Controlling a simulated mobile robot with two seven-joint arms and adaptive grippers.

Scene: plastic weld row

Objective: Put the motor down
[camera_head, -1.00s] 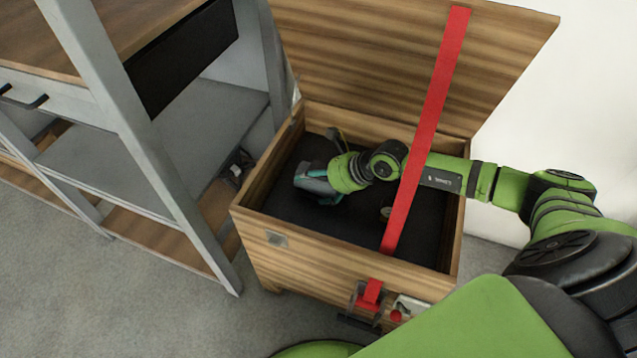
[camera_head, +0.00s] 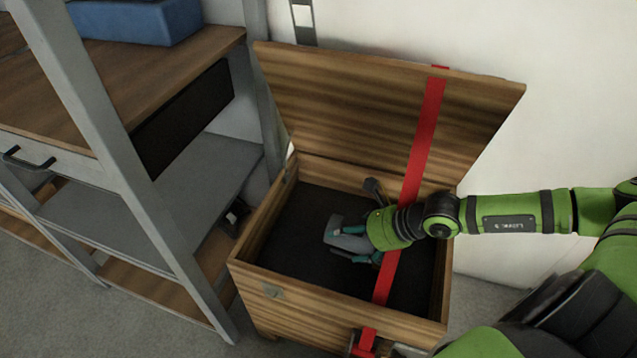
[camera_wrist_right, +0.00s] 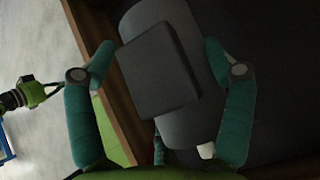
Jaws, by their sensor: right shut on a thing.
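The motor (camera_head: 345,235) is a grey rounded body with a darker square block on its side. In the right wrist view the motor (camera_wrist_right: 170,70) lies between the two teal fingers of my right gripper (camera_wrist_right: 165,70). In the head view my right gripper (camera_head: 352,240) is shut on it, over the inside of the open wooden crate (camera_head: 335,310). I cannot tell whether the motor touches the dark crate floor. My left gripper is not in the head view.
The crate's lid (camera_head: 370,110) stands open at the back. A red strap (camera_head: 424,130) runs down across the lid and opening. A grey shelf rack (camera_head: 150,190) stands close on the left. The dark crate floor (camera_head: 300,230) left of the motor looks clear.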

